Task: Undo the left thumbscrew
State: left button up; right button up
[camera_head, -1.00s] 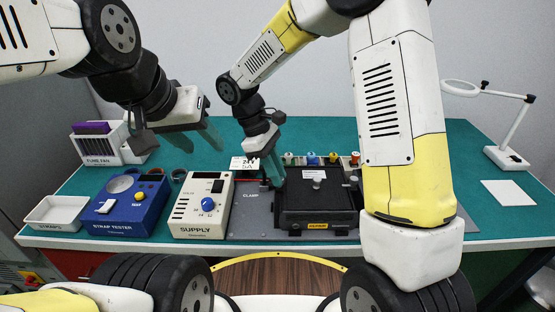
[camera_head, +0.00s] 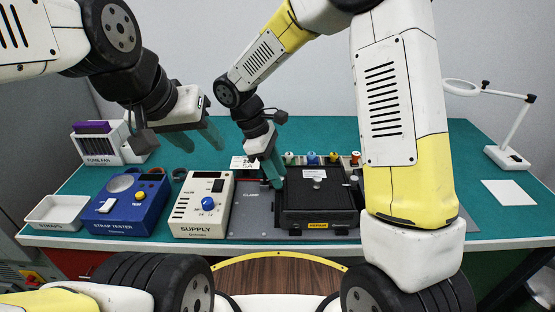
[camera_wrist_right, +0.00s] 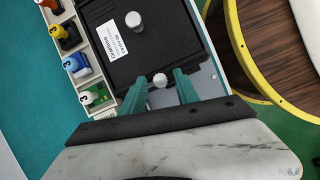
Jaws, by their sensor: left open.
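The black fixture box (camera_head: 306,216) with a lid sits on the grey plate right of the power supply. The right wrist view shows its lid (camera_wrist_right: 160,50) with a white label and a pale round knob (camera_wrist_right: 133,21). A small pale thumbscrew (camera_wrist_right: 159,80) stands at the box's near edge in that view. My right gripper (camera_wrist_right: 160,82) is open, with one finger on each side of the thumbscrew and visible gaps. In the head view my right gripper (camera_head: 273,180) points down at the box's left side and hides this thumbscrew. My left gripper (camera_head: 197,137) is open and empty above the table's left part.
The cream supply (camera_head: 200,215) and blue strap tester (camera_head: 128,210) stand left of the box. A row of coloured connectors (camera_wrist_right: 78,65) runs behind it. A white tray (camera_head: 40,221) is far left; a magnifier lamp (camera_head: 508,150) stands right. Green mat is clear at back.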

jog(key=shift+r, duration=0.1)
jog(key=v, duration=0.7)
jog(key=shift+r, duration=0.25)
jog(key=shift+a, duration=0.1)
jog(key=s+d+r+m+t+y, duration=0.3)
jog(key=s+d+r+m, duration=0.2)
jog(key=s+d+m, duration=0.1)
jog(key=s+d+r+m+t+y, duration=0.3)
jog(key=s+d+r+m, duration=0.3)
jog(key=d+m, duration=0.3)
jog(key=shift+s+d+t+y, duration=0.3)
jog(key=shift+s+d+t, duration=0.4)
jog(key=shift+d, duration=0.5)
jog(key=shift+s+d, duration=0.1)
jog(key=shift+s, duration=0.05)
